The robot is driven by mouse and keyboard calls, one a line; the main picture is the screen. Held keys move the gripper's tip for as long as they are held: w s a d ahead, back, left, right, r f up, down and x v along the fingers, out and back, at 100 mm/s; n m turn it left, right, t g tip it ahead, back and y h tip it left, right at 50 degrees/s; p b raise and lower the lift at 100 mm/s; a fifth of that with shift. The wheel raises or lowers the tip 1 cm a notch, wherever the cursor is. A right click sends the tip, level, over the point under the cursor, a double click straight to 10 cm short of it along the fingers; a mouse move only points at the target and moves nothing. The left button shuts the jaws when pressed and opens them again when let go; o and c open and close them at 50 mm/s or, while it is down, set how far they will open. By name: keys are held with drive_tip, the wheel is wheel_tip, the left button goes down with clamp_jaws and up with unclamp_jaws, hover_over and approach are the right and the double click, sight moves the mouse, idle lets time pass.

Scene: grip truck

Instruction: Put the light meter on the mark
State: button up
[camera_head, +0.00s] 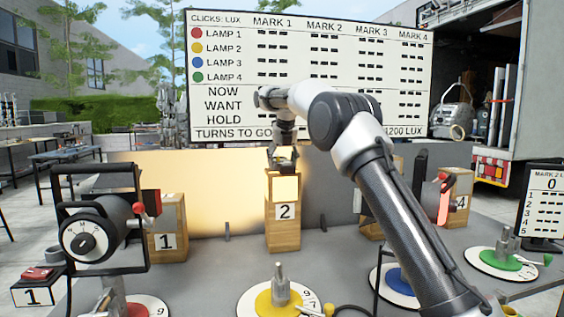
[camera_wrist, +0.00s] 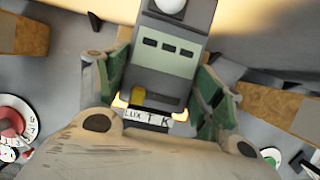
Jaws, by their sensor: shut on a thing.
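The light meter (camera_wrist: 168,55) is a grey-green box with a white dome, dark display windows and a label with LUX on it. In the wrist view it sits between the two green-padded fingers of my gripper (camera_wrist: 165,88), which is shut on it. In the head view my gripper (camera_head: 283,156) is at the top of the wooden block numbered 2 (camera_head: 283,237). The meter is small there, and I cannot tell if its base touches the block. Block 1 (camera_head: 166,222) stands to the left and block 4 (camera_head: 458,190) to the right. Another block is partly hidden behind my arm.
A board (camera_head: 225,110) lists lamps and marks behind the table. A lamp (camera_head: 95,235) in a black yoke stands front left. Coloured dials, including a yellow one (camera_head: 265,303) and a green one (camera_head: 485,262), lie along the front. A small screen (camera_head: 544,200) stands at the right.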

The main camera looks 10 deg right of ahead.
drive_tip(key=shift+w+f, duration=0.1)
drive_tip(key=o, duration=1.4)
drive_tip(key=shift+f, duration=0.1)
drive_tip(key=v, duration=1.2)
